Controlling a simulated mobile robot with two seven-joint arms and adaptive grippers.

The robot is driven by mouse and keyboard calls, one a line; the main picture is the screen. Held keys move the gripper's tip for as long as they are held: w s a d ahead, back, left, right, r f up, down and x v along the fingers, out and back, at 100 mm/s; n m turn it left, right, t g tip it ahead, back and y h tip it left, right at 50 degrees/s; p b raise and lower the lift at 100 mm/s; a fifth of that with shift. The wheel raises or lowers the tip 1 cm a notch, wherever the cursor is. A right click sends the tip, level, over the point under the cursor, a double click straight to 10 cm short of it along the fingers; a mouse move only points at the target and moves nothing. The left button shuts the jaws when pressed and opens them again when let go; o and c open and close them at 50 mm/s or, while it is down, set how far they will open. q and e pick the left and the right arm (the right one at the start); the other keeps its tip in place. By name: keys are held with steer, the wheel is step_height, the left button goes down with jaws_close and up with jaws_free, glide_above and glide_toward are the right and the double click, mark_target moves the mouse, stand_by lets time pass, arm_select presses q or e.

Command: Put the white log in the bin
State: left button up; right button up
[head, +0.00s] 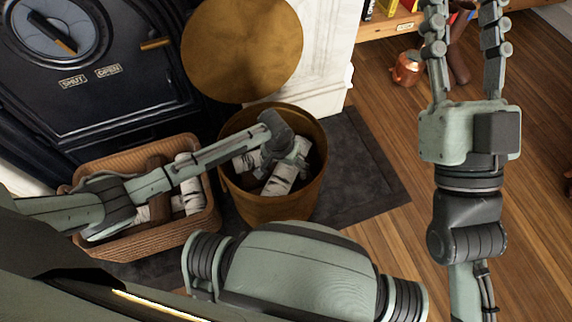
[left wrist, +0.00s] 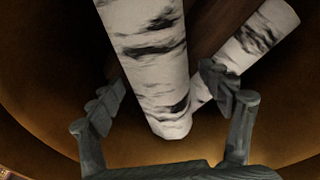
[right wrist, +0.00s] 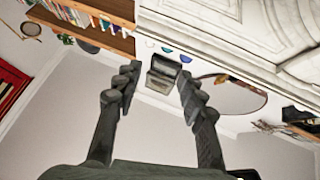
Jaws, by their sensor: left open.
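The brass bin (head: 313,190) stands open in the middle of the head view. White birch-like logs (head: 280,180) lie inside it. My left gripper (head: 285,155) reaches down into the bin from the left. In the left wrist view, its open fingers (left wrist: 163,85) stand either side of a white log (left wrist: 147,50), with gaps visible. A second white log (left wrist: 258,40) and a brown log (left wrist: 208,25) lie behind it. My right gripper (head: 463,12) is open and empty, away from the bin, above the wooden floor.
A wicker basket (head: 165,240) holding white and brown logs stands left of the bin. A round brass lid (head: 242,45) is behind the bin. A black stove (head: 90,95) is at the back left. A copper pot (head: 407,68) sits on the floor near a shelf.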

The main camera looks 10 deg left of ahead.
arm_select(q)
steer(key=shift+r, duration=0.15)
steer(key=r+p, duration=0.1)
steer(key=r, duration=0.3)
steer(key=r+p, duration=0.1)
steer(key=r, duration=0.1)
steer(key=shift+s+a+r+p, duration=0.2)
steer(key=shift+s+p, duration=0.1)
steer(key=shift+s, duration=0.1)
steer(key=s+d+r+t+h+p, duration=0.1)
steer(key=s+d+r+t+h, duration=0.15)
steer(key=d+r, duration=0.5)
step_height(320, 180, up, 28)
steer(key=r+m+t+h, duration=0.1)
steer(key=t, duration=1.1)
glide_above(284, 169)
steer(key=s, duration=0.3)
steer(key=shift+a+f, duration=0.2)
steer(key=shift+f, duration=0.05)
arm_select(e)
steer(key=w+d+f+g+h, duration=0.1)
steer(key=f+g, duration=0.3)
steer(key=f, duration=0.2)
steer(key=w+d+f+g+h, duration=0.1)
steer(key=w+f+g+h, duration=0.1)
steer(key=f+g, duration=0.2)
step_height(284, 169, down, 4)
steer(key=shift+w+r+h, duration=0.2)
steer(key=shift+r+h, duration=0.05)
steer(key=shift+h, duration=0.05)
